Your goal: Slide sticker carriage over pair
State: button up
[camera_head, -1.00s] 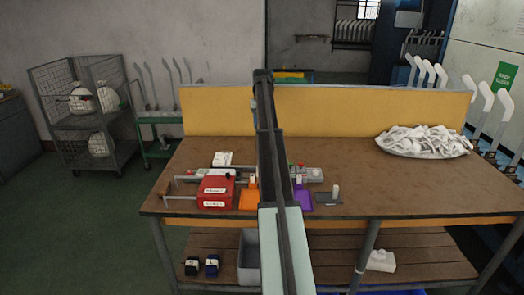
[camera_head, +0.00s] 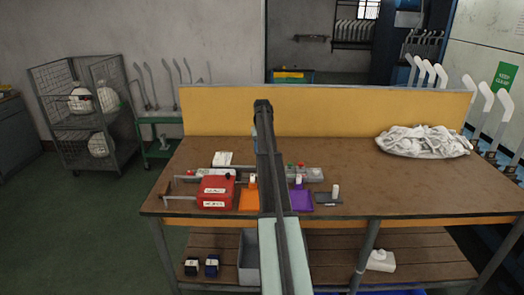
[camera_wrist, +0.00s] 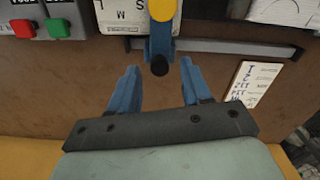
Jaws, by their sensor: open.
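A red box (camera_head: 215,191) with white labels sits beside grey rails at the left of the bench; it looks like the sticker carriage, but I cannot be sure. An orange pad (camera_head: 249,201) and a purple pad (camera_head: 299,199) each have a small white item at the back. I cannot make out a sock pair. In the wrist view, my gripper (camera_wrist: 162,84) is open, its blue fingers on either side of and just short of the dark tip of a blue lever (camera_wrist: 159,48) with a yellow knob. My arm hides the bench middle and the gripper in the head view.
A grey bar (camera_wrist: 225,46) runs behind the lever. Red and green buttons (camera_wrist: 40,28) and a printed card (camera_wrist: 248,84) lie either side. A heap of white socks (camera_head: 424,141) is at the bench's right. The front right of the bench (camera_head: 420,190) is clear.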

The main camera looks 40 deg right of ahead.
jog(key=shift+f, duration=0.35)
grip_shut()
dwell(0.3)
